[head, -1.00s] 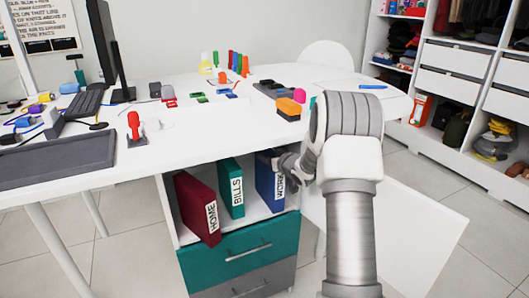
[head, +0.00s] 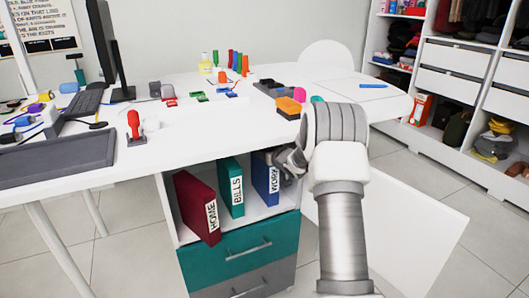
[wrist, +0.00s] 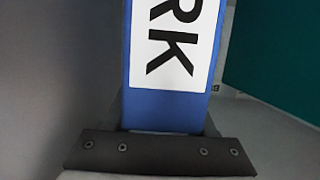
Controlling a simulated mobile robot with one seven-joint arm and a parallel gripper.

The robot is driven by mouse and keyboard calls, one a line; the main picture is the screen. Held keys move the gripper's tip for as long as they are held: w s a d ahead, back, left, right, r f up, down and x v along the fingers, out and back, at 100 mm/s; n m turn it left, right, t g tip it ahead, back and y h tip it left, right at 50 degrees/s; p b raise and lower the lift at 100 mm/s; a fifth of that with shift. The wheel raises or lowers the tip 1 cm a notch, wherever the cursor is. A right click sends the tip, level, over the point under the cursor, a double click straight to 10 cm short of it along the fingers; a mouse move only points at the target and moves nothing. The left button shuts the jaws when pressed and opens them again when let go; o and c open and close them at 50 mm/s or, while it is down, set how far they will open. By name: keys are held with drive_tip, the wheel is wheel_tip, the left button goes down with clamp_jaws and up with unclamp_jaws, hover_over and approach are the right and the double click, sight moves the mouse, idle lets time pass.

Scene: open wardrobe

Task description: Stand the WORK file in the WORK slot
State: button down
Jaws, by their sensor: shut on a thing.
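The blue WORK file (head: 265,180) stands roughly upright in the open shelf under the desk, at the right of the BILLS file. My gripper (head: 287,166) is at its front right edge and shut on it. In the wrist view the blue spine of the WORK file (wrist: 168,112) with the letters "RK" rises from the dark gripper (wrist: 162,152). The teal BILLS file (head: 231,187) and the dark red HOME file (head: 197,207) stand to its left. The slot floor under the WORK file and any slot label are hidden.
The shelf unit has a teal drawer (head: 240,250) below the files. The white desk top (head: 200,135) lies just above my gripper, with a red stamp (head: 135,128) and several small items. A white panel (head: 420,240) stands to the right.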

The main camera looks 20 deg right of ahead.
drive_tip(key=shift+f, duration=0.2)
drive_tip(key=shift+c, duration=1.1)
unclamp_jaws()
drive_tip(key=shift+s+r, duration=0.2)
drive_tip(key=shift+r, duration=0.1)
drive_tip(key=p+v, duration=0.3)
drive_tip(key=v, duration=0.8)
drive_tip(key=shift+s, duration=0.3)
